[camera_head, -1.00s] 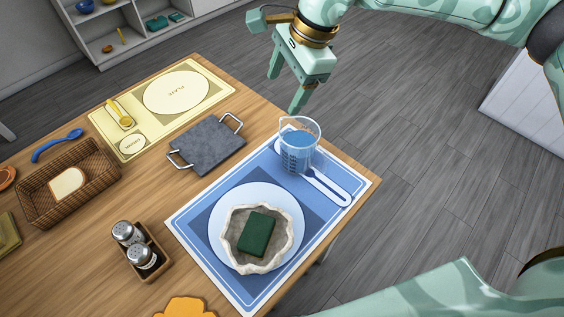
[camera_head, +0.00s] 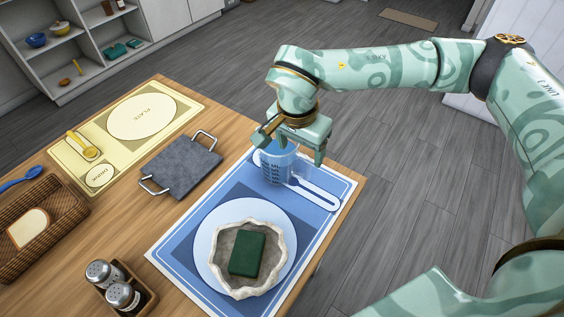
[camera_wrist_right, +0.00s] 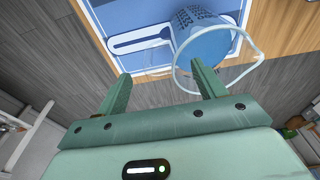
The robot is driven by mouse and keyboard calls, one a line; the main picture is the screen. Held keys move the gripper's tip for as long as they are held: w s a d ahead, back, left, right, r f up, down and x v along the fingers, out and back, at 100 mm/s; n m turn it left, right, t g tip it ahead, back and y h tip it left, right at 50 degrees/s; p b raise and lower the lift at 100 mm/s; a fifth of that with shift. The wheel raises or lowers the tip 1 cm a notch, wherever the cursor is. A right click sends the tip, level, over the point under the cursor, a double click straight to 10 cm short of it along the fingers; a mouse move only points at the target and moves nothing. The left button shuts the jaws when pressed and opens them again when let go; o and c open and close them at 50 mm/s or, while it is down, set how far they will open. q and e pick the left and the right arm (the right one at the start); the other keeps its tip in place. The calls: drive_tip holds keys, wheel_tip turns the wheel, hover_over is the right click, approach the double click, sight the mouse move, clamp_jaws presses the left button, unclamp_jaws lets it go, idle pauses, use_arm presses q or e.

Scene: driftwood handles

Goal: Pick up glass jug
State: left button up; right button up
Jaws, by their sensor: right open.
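The glass jug (camera_head: 277,166), clear with dark markings and blue contents, stands upright at the back of the blue placemat (camera_head: 183,250). My right gripper (camera_head: 294,152) is open right at the jug, covering its upper part in the head view. In the right wrist view the jug (camera_wrist_right: 204,42) is right of centre. The tip of the right-hand finger of my right gripper (camera_wrist_right: 163,82) overlaps its rim, and the gap between the fingers shows mostly placemat and floor. I cannot tell whether finger and glass touch. My left gripper is out of view.
A plate (camera_head: 209,245) with a rough bowl (camera_head: 225,278) holding a green block (camera_head: 247,254) is in front of the jug. A grey slab with metal handles (camera_head: 180,166) lies to the left. The table edge is close on the right.

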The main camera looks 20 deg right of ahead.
sight(302, 156)
drive_tip(key=f, duration=0.1)
drive_tip(key=f+b, duration=0.1)
drive_tip(key=f, duration=0.1)
drive_tip(key=f+b, duration=0.1)
drive_tip(key=shift+d+f, duration=0.35)
drive_tip(key=shift+d, duration=0.05)
drive_tip(key=shift+w+f, duration=0.1)
drive_tip(key=shift+f, duration=0.25)
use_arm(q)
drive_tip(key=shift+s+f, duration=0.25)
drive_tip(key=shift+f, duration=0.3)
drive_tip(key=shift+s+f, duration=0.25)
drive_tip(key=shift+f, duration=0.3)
use_arm(e)
drive_tip(key=shift+r, duration=0.1)
drive_tip(key=shift+c, duration=1.2)
drive_tip(key=c, duration=1.2)
drive_tip(key=shift+o, duration=0.2)
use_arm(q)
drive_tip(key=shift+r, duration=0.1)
use_arm(e)
drive_tip(key=shift+r, duration=0.2)
